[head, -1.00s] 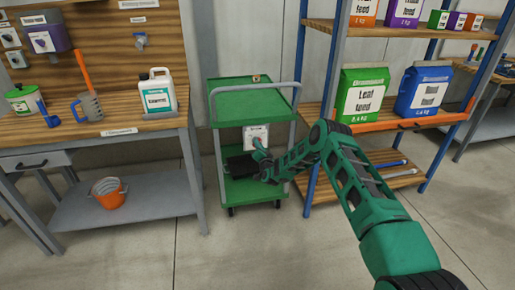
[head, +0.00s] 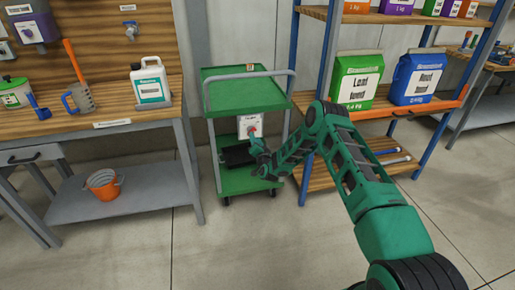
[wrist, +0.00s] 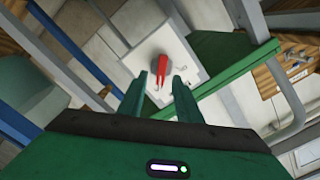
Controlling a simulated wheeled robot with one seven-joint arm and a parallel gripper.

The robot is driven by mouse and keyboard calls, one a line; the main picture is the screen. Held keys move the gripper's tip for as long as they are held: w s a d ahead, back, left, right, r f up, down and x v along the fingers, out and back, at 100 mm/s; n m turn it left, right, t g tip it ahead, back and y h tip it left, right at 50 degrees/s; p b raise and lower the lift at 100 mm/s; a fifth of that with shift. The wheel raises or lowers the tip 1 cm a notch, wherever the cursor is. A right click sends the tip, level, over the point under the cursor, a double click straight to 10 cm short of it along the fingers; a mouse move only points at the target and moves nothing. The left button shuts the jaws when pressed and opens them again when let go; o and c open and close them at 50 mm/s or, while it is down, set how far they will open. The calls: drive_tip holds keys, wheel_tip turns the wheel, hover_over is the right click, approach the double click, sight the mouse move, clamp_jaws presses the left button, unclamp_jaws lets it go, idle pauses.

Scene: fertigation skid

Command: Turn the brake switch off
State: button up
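In the head view my gripper (head: 254,137) is in front of the plate.
A workbench (head: 118,123) with a white jug (head: 151,83) stands left of the cart. A blue-and-orange shelf rack (head: 434,106) with feed bags stands close on the right. Floor in front is clear.

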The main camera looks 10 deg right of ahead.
drive_tip(key=s, duration=0.6)
drive_tip(key=shift+s, duration=0.25)
